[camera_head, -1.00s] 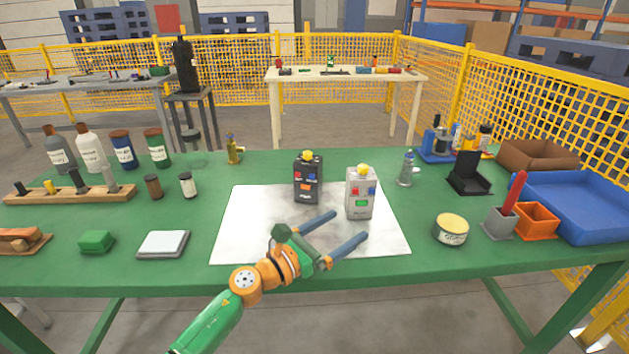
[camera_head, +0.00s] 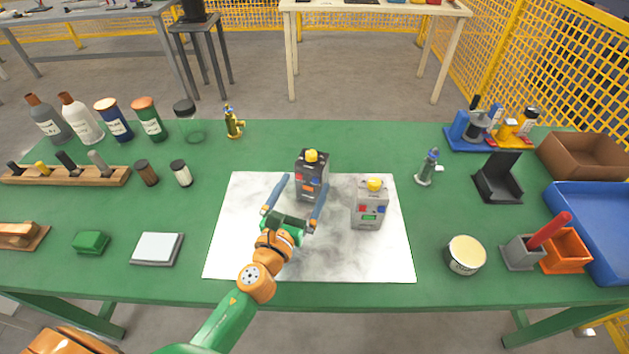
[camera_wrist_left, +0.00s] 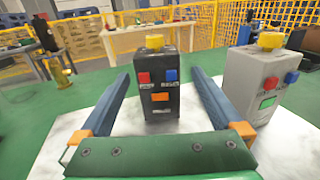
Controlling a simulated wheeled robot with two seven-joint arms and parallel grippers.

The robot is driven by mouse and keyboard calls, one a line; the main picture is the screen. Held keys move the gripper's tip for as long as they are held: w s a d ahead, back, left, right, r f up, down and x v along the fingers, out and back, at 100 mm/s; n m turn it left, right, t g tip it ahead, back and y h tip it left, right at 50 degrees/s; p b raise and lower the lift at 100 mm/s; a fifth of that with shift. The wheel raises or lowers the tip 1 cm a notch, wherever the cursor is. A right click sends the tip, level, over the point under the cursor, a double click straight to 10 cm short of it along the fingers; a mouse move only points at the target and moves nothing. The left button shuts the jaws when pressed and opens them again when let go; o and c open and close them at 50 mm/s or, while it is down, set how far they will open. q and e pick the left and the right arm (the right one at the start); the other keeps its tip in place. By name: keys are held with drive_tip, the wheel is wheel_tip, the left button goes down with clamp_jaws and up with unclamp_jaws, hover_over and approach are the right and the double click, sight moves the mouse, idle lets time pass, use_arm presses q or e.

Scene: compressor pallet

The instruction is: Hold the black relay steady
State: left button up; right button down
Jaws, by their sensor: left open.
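The black relay (camera_head: 311,176) stands upright on the white marbled mat (camera_head: 240,250). It has a yellow top knob, a red and a blue button and an orange panel. My left gripper (camera_head: 302,190) is open, its two blue fingers pointing at the relay. In the left wrist view the relay (camera_wrist_left: 157,85) stands between and beyond the open fingers (camera_wrist_left: 160,85), with a gap visible on each side. A grey relay (camera_head: 369,205) stands to its right on the mat; it also shows in the left wrist view (camera_wrist_left: 255,85). My right gripper is not in view.
A round tin (camera_head: 465,256) sits right of the mat, and a white-topped block (camera_head: 157,249) and green block (camera_head: 91,242) sit left. A small metal fitting (camera_head: 428,168) stands behind right. Bottles line the back left. Bins fill the right end.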

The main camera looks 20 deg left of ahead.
sight(312, 176)
use_arm(q)
drive_tip(key=f, duration=0.1)
drive_tip(key=f+b, duration=0.1)
drive_tip(key=f, duration=0.1)
drive_tip(key=shift+w+a+b, duration=0.15)
drive_tip(key=shift+w+b, duration=0.1)
drive_tip(key=shift+b, duration=0.15)
drive_tip(key=shift+s+f+b, duration=0.15)
drive_tip(key=shift+f+b, duration=0.25)
drive_tip(key=shift+b, duration=0.05)
drive_tip(key=shift+w+r, duration=0.1)
drive_tip(key=shift+w, duration=0.2)
drive_tip(key=w, duration=0.6)
drive_tip(key=shift+w, duration=0.35)
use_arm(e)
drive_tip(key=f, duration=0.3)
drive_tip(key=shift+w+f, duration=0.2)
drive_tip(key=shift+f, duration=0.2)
use_arm(q)
drive_tip(key=shift+c, duration=0.2)
drive_tip(key=c, duration=1.5)
drive_tip(key=shift+s, duration=0.1)
